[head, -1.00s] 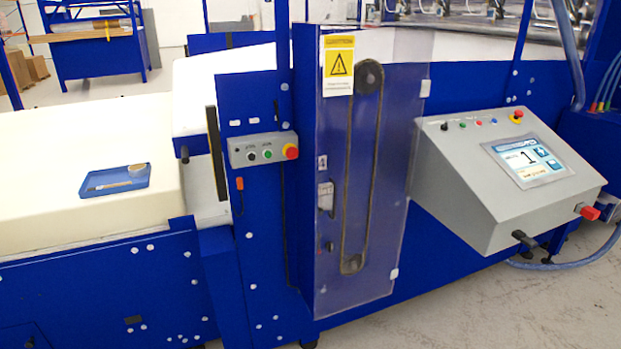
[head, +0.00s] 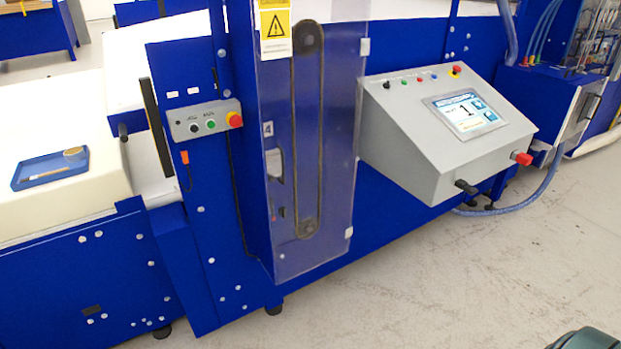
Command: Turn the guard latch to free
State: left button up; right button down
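The clear guard (head: 338,140) covers a black belt on two pulleys (head: 307,38) at the front of the blue machine. On the guard's left side is a small silver latch-like fitting (head: 273,165), with a small dark knob (head: 281,212) below it. Which of these is the guard latch, and how it is turned, is too small to tell. The guard appears closed. Neither of my grippers is in view, and nothing touches the guard.
A grey control console (head: 445,135) with a screen, a black handle (head: 465,187) and a red knob (head: 522,158) juts out right of the guard. A button box (head: 203,121) is to the left.

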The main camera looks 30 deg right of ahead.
aim_at(282, 211)
jog(key=i+l, duration=0.1)
jog(key=l, duration=1.5)
jog(key=i+l+u, duration=0.15)
jog(key=l, duration=1.45)
